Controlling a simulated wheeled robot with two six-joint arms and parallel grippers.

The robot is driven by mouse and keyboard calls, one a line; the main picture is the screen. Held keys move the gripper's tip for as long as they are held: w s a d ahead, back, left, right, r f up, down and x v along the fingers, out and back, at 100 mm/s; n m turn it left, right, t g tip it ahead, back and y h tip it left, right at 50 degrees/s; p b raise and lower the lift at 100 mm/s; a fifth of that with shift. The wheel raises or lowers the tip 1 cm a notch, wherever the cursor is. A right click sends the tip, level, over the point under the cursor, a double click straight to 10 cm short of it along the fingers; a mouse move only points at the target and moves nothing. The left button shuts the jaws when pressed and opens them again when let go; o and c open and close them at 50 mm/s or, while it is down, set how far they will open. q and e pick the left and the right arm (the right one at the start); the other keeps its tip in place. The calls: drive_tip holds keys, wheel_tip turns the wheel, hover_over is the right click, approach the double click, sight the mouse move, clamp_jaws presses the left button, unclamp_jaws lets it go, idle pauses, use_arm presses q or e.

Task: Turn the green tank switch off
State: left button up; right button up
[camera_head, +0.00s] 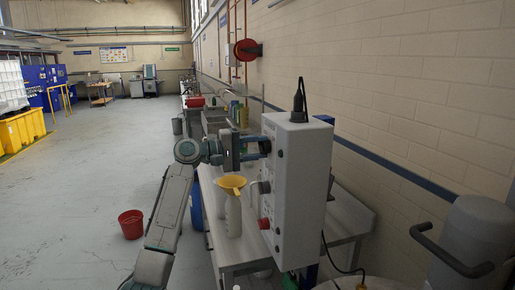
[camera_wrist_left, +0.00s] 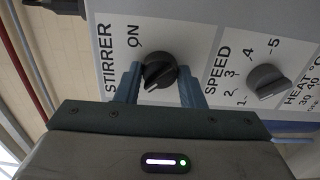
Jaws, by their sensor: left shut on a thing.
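A pale control box (camera_head: 307,185) stands at the right of the bench, with its labelled face turned left. In the left wrist view, the panel (camera_wrist_left: 188,30) carries a black rotary switch (camera_wrist_left: 160,66) under "STIRRER" and "ON". A white mark shows on the switch's lower left. My left gripper (camera_head: 264,147) is at the upper part of the box face. In the wrist view its two fingers (camera_wrist_left: 160,82) are on either side of the stirrer switch, shut on it. I see no green tank switch by that name. My right gripper is not in view.
A second black knob (camera_wrist_left: 267,82) marked "SPEED" sits right of the held one. A red button (camera_head: 264,223) is lower on the box. A yellow funnel (camera_head: 232,183) sits on a white bottle (camera_head: 233,215) below my gripper. A red bucket (camera_head: 131,224) stands on open floor.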

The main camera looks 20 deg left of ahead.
use_arm(q)
drive_tip(key=o, duration=1)
drive_tip(key=b+v, duration=0.5)
drive_tip(key=v, duration=0.5)
drive_tip(key=shift+s+a, duration=0.25)
drive_tip(key=shift+a, duration=0.1)
